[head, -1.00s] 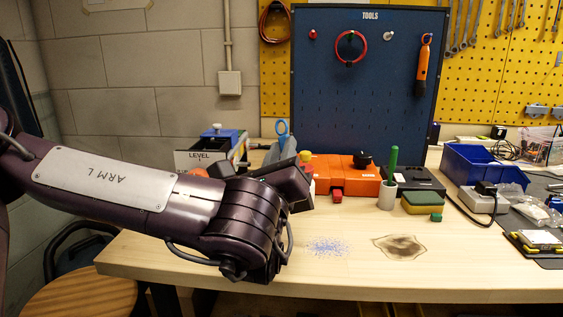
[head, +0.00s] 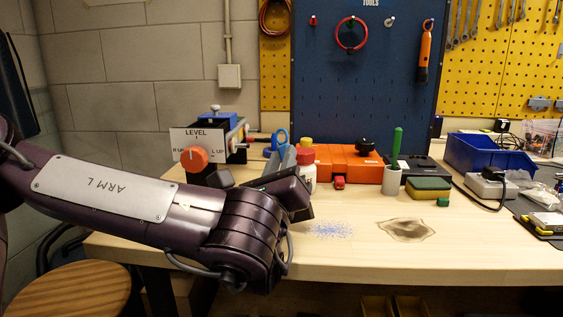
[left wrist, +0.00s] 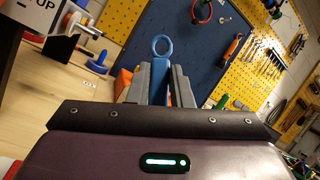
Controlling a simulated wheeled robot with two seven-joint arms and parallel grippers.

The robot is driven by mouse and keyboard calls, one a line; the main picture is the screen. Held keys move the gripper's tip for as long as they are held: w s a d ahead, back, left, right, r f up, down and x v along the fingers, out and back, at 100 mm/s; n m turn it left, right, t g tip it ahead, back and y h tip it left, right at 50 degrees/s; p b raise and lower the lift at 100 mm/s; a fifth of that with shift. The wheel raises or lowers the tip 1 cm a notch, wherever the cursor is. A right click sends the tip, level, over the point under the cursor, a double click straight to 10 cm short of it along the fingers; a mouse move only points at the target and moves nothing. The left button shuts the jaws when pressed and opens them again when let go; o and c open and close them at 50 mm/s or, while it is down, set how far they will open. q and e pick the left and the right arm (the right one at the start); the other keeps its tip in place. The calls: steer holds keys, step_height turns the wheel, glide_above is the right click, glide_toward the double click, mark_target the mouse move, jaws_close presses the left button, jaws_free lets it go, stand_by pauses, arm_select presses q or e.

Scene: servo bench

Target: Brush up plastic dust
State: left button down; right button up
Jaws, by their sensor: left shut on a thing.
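Blue plastic dust (head: 331,231) lies in a loose speckled patch on the wooden bench. My left gripper (head: 288,159) is above the bench, up and left of the dust in the head view. In the left wrist view my left gripper (left wrist: 162,88) is shut on a blue tool with a ring-shaped end (left wrist: 162,47). The ring also shows in the head view (head: 281,137). The tool's lower end is hidden behind the gripper, so I cannot tell if it has bristles. My right gripper is not in view.
A brown stain (head: 406,229) lies right of the dust. Behind stand an orange case (head: 345,166), a grey cup (head: 390,180) with a green-handled item, and a sponge (head: 429,189). The levelling device (head: 196,135) stands left of my gripper. The bench front is clear around the dust.

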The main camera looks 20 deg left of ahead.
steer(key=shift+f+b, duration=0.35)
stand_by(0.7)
